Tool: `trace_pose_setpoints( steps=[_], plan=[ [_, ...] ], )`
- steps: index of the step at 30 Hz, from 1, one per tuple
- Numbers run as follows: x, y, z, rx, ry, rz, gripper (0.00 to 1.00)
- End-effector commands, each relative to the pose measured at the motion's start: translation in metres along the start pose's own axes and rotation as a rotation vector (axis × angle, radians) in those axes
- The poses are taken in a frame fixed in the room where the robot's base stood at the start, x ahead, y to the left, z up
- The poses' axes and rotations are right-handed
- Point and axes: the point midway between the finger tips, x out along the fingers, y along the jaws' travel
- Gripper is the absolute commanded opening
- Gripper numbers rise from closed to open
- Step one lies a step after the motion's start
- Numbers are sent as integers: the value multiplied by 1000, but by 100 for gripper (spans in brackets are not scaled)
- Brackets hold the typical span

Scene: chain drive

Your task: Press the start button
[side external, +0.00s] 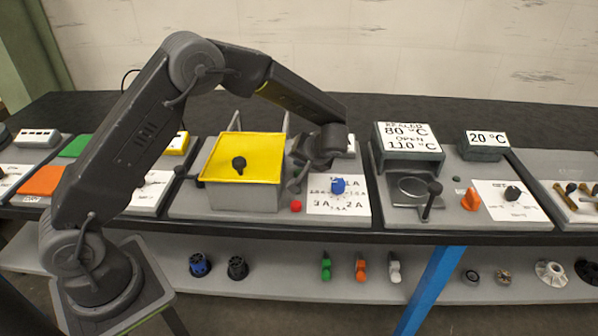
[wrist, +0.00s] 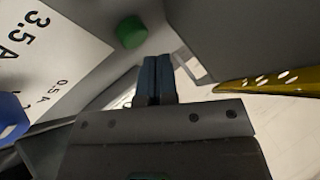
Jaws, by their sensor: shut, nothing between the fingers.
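A green button (wrist: 131,31) shows in the wrist view, just beyond and left of the tips of my gripper (wrist: 157,62). The fingers are together, with nothing held between them. A red button (side external: 295,206) sits on the same panel, in front of the fingers. Contact between the fingertips and the green button cannot be told.
The yellow-lidded box (side external: 239,160) with a black knob stands left of my gripper. A blue knob (side external: 338,186) sits on a white dial card to the right. Further right is a station with an 80 °C sign (side external: 408,137). The shelf below holds small parts.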

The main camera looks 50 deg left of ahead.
Motion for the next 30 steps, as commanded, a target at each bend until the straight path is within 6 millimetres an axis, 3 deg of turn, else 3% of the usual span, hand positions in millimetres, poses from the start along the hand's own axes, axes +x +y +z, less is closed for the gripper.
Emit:
trace_pose_setpoints(
  steps=[30],
  plan=[
    [9, 6, 6, 0, 0, 0, 0]
  ],
)
